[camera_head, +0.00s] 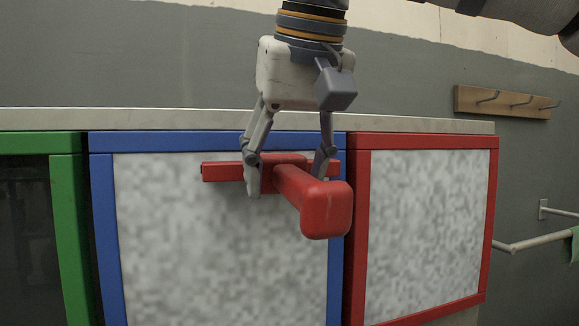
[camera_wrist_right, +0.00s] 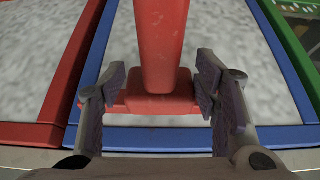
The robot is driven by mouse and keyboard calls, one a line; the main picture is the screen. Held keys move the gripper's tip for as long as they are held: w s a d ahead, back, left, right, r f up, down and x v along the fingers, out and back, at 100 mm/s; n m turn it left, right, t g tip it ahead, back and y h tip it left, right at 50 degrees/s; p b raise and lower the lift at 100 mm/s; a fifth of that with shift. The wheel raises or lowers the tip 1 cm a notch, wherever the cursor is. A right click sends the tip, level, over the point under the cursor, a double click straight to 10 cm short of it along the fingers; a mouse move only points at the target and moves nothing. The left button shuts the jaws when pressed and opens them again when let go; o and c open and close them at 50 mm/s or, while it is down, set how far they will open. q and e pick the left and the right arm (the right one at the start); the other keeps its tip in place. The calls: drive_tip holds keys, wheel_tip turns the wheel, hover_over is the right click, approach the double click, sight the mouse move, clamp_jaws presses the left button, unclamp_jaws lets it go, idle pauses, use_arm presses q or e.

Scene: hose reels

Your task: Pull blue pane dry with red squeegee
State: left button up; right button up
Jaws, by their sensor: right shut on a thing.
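The blue pane (camera_head: 103,205) is a blue-framed panel with a mottled white-grey face, in the middle of the head view. The red squeegee (camera_head: 322,208) is in front of its upper part, its bar lying crosswise and its thick handle pointing toward the camera. My right gripper (camera_head: 287,185) is shut on the squeegee where handle and bar meet, one finger each side. In the right wrist view the squeegee (camera_wrist_right: 160,45) is between the fingers, the bar near the blue frame's edge (camera_wrist_right: 160,140). I cannot tell whether the bar touches the pane. My left gripper is not in view.
A red-framed mottled pane (camera_head: 360,220) adjoins on the right. A green-framed dark pane (camera_head: 68,225) is on the left. A pale ledge (camera_head: 420,126) runs along the top. A wooden hook rack (camera_head: 505,103) and a white rail (camera_head: 535,240) are on the right.

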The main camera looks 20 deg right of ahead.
drive_tip(key=shift+w, duration=0.15)
idle(0.5)
wheel_tip(320, 180, down, 28)
drive_tip(key=shift+r, duration=0.2)
idle(2.3)
drive_tip(key=s, duration=0.7)
drive_tip(key=shift+d, duration=0.1)
